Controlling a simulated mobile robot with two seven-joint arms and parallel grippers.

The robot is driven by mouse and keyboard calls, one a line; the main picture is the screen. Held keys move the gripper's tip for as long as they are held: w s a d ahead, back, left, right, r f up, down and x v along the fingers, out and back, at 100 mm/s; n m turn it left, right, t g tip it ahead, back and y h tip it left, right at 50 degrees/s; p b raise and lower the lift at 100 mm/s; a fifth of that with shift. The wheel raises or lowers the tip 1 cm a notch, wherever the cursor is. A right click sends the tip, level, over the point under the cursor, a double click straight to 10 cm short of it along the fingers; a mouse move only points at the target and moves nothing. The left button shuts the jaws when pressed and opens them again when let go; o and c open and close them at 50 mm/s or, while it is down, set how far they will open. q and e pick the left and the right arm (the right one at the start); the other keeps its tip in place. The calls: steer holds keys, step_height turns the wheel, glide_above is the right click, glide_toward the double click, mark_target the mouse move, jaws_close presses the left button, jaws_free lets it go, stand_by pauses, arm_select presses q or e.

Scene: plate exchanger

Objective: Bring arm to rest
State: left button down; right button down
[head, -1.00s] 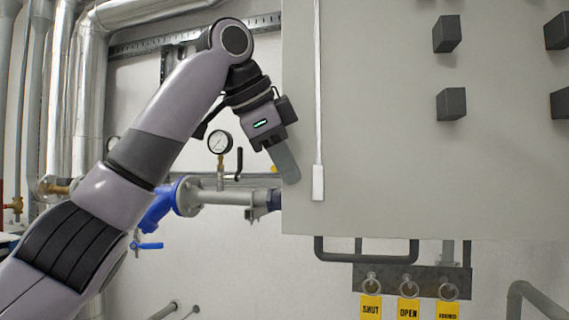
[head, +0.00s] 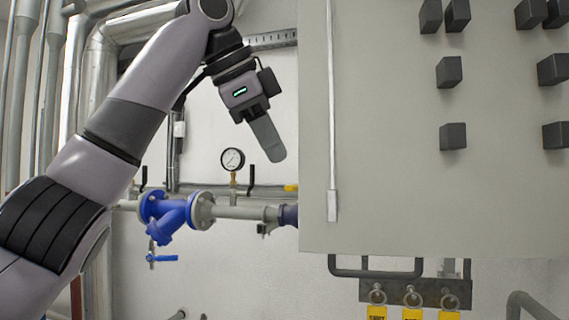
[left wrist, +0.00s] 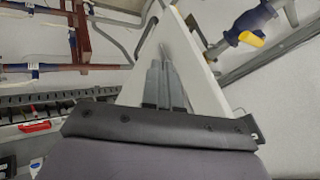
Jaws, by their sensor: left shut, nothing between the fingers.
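My left arm comes in from the left in the head view and bends down at its upper joint. My left gripper (head: 270,146) points down and slightly right, with its grey fingers together and nothing held. It is in front of the white wall, left of the grey panel (head: 390,190), with a visible gap to the panel's left edge. In the left wrist view the closed fingers (left wrist: 165,82) show against a pale wedge-shaped surface. My right gripper is not in view.
Below the gripper are a pressure gauge (head: 232,159), a blue valve (head: 170,213) and a grey pipe (head: 240,212). Dark blocks (head: 449,72) stick out from the panel. Yellow tags (head: 413,312) hang on a rack below it. Silver pipes run at the far left.

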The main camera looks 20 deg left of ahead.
arm_select(q)
steer(key=shift+s+a+r, duration=0.15)
steer(key=shift+s+r, duration=0.1)
steer(key=shift+r, duration=0.15)
